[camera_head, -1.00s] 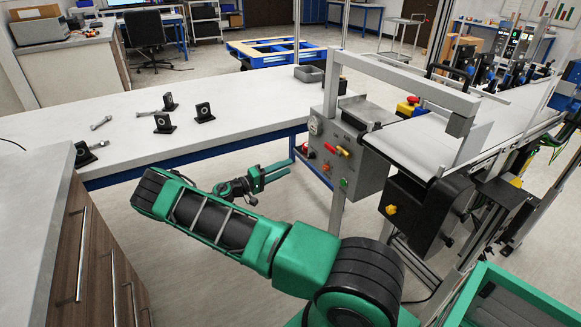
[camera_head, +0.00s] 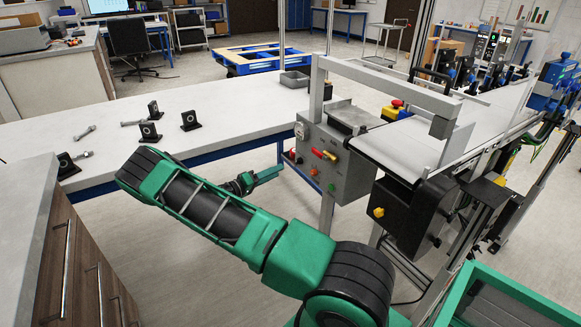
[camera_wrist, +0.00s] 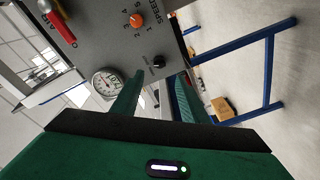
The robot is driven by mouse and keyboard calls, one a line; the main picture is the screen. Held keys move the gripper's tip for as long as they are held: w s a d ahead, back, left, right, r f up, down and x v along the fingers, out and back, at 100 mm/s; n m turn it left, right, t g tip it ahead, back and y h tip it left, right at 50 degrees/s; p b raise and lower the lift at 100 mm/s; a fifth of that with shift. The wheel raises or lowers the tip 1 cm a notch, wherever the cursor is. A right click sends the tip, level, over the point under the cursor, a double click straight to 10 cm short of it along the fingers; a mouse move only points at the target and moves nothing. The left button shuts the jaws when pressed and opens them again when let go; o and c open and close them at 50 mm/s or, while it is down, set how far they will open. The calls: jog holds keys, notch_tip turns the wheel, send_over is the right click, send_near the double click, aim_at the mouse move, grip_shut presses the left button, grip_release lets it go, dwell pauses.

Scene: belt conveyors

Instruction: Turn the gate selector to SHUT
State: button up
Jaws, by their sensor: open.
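The grey control panel (camera_head: 345,172) stands below the near end of the belt conveyor, and its face fills the upper part of the wrist view. On it I see a red lever handle (camera_wrist: 60,31), an orange speed knob (camera_wrist: 136,20) with numbers, a small black knob (camera_wrist: 159,61) and a round gauge (camera_wrist: 106,82). I cannot read a SHUT label, so which control is the gate selector is unclear. My gripper (camera_wrist: 155,90) is open and empty, fingers pointing toward the panel.
A white-topped table (camera_head: 225,125) with black brackets and bolts lies left of the panel. A red stop button on a yellow box (camera_head: 396,108) sits by the conveyor belt (camera_head: 400,145). A green-edged bin (camera_head: 500,295) is at the lower right. Open floor lies below the panel.

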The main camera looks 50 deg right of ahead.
aim_at(296, 163)
jog(key=d, duration=0.6)
jog(key=s+d, duration=0.1)
jog(key=d, duration=0.2)
jog(key=shift+s+d, duration=0.1)
jog(key=shift+d, duration=0.3)
grip_shut()
jog(key=c, duration=1)
grip_release()
jog(key=shift+f+m, duration=0.1)
jog(key=shift+m, duration=0.8)
jog(key=o, duration=1)
